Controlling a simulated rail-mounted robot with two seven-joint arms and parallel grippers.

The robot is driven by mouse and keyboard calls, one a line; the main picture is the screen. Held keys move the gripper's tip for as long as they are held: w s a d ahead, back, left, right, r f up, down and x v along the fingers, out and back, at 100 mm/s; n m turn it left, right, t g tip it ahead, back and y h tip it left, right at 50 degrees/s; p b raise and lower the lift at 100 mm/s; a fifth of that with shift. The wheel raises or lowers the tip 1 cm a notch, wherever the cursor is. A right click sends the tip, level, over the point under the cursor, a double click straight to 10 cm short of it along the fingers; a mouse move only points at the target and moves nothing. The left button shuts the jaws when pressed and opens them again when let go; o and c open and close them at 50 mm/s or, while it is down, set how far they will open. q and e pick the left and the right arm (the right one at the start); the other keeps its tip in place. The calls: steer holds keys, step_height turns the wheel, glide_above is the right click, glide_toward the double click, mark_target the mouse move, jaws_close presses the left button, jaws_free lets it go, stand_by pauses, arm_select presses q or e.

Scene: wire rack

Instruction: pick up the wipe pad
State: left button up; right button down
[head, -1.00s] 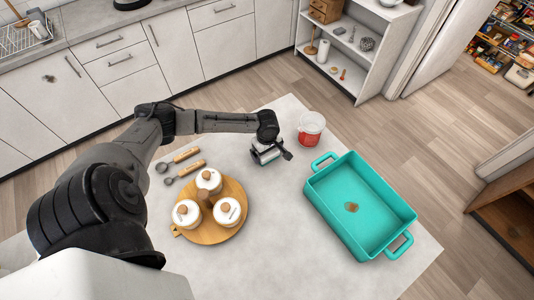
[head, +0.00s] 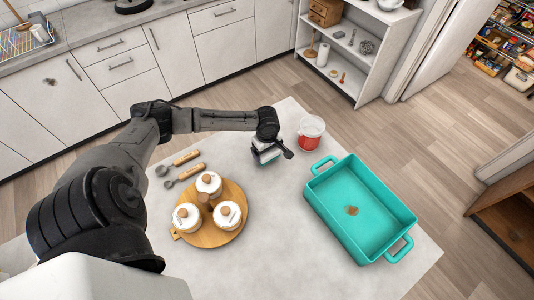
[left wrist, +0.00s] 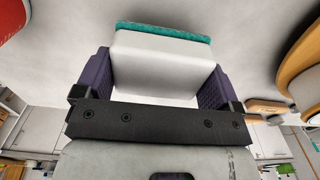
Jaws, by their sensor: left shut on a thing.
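The wipe pad (left wrist: 162,62) is a white block with a teal layer along one side. In the left wrist view it sits between the two purple finger pads of my left gripper (left wrist: 153,88), which is shut on it. In the head view my left gripper (head: 268,148) is over the far part of the table, and the wipe pad (head: 264,158) shows only partly beneath it. I cannot tell whether the pad touches the table. My right gripper is not in view.
A red and white cup (head: 311,133) stands just right of the gripper. A teal baking dish (head: 319,207) is at the right. A round wooden board (head: 227,239) with white lidded jars and two wooden-handled utensils (head: 187,158) lie at the left. The table's middle (head: 275,205) is clear.

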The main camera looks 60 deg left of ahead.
arm_select(q)
steer(key=w+d+r, duration=0.3)
steer(key=d+r, duration=0.5)
steer(key=d, duration=0.3)
steer(key=shift+w, duration=0.3)
